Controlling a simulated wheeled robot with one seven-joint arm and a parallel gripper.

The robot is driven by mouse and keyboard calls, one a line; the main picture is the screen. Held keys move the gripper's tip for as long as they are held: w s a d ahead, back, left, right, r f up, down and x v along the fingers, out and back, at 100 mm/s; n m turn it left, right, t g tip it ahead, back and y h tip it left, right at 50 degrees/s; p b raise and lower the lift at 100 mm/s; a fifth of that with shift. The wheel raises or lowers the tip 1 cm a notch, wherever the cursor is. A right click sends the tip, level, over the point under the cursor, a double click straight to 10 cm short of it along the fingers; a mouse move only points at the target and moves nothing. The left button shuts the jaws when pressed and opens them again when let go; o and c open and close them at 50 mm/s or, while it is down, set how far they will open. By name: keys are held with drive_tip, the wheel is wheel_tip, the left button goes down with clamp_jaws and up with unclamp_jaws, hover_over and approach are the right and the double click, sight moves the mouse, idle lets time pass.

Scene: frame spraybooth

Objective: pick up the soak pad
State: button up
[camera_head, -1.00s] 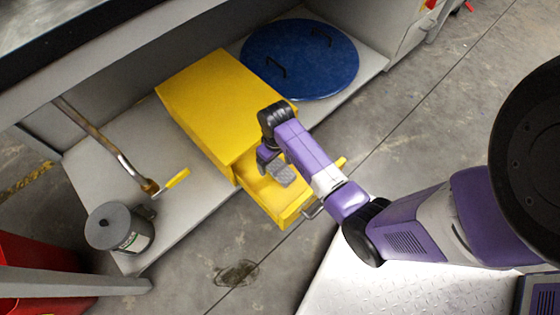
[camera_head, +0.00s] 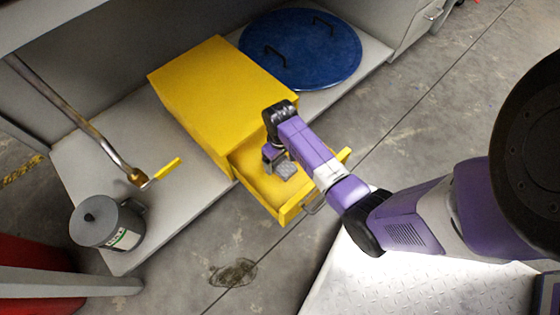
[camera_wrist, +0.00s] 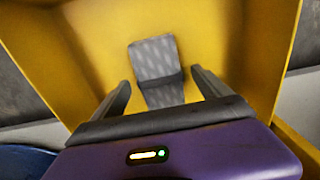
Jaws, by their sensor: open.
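The soak pad (camera_wrist: 155,59) is a grey patterned pad with a dark band across it. In the wrist view it lies inside the yellow drawer (camera_wrist: 220,30), ahead of and between my fingers. My gripper (camera_wrist: 161,84) is open, with one finger on each side of the pad's near end; I cannot tell whether either finger touches it. In the head view my gripper (camera_head: 278,160) is down in the open yellow drawer (camera_head: 289,212), and the grey pad (camera_head: 286,169) shows just below it.
The drawer belongs to a yellow cabinet (camera_head: 215,95) on a grey shelf (camera_head: 95,160). A blue round lid (camera_head: 335,60) with two handles lies behind it. A grey can (camera_head: 98,222) and a pipe with a yellow lever (camera_head: 165,170) are at left.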

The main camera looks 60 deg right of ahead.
sight(280, 162)
drive_tip(key=c, duration=1.5)
drive_tip(key=shift+o, duration=0.2)
drive_tip(key=shift+r, duration=0.1)
wheel_tip(280, 162, up, 20)
drive_tip(key=p, duration=1)
drive_tip(key=shift+p, duration=0.4)
